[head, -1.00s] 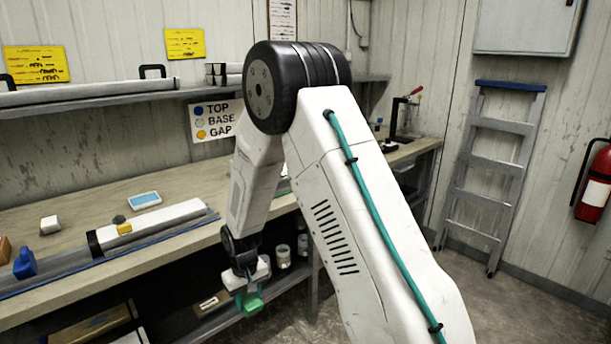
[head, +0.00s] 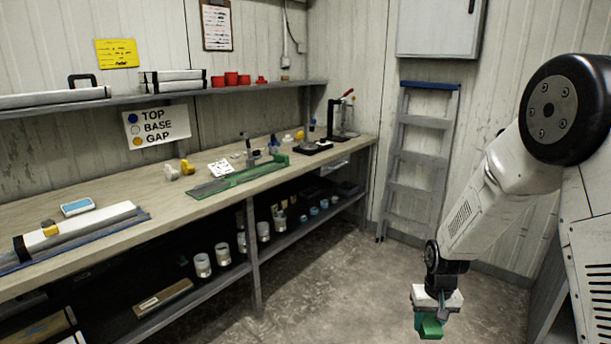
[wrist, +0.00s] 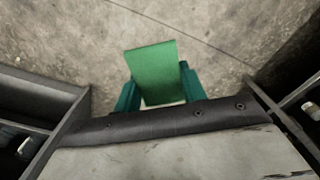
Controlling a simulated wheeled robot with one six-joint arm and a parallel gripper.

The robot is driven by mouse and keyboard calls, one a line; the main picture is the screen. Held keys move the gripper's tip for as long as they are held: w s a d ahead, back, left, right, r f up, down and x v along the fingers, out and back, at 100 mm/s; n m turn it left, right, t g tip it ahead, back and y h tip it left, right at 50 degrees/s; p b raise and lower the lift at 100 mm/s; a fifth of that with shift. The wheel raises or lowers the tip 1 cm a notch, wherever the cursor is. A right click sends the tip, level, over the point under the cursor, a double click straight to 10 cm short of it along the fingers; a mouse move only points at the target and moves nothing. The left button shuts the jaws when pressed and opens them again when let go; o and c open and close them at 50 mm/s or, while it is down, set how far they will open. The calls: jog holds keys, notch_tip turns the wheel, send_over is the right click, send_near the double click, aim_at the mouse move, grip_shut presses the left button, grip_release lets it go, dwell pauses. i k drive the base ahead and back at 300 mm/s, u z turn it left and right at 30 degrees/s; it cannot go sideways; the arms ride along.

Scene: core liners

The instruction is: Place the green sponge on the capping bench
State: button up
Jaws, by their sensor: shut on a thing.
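The green sponge (head: 431,327) hangs below my gripper (head: 438,306) at the lower right of the head view, above the floor and apart from the bench. In the wrist view the sponge (wrist: 152,72) sits between the two teal fingers of my gripper (wrist: 157,92), which are shut on it. Bare floor shows beyond it. The long wooden bench (head: 125,190) runs along the left wall. I cannot tell from any label which part of it is the capping bench.
A green rail (head: 235,180) and small tools occupy the bench's middle; a pale core liner (head: 85,227) lies nearer. Jars (head: 202,265) stand on the lower shelf. A ladder (head: 415,160) leans at the back wall. Floor (head: 320,290) between bench and arm is clear.

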aim_at(165, 206)
jog(key=z, duration=0.3)
jog(key=i, duration=1.3)
jog(key=u, duration=1.3)
jog(key=i, duration=0.7)
jog(key=u, duration=0.8)
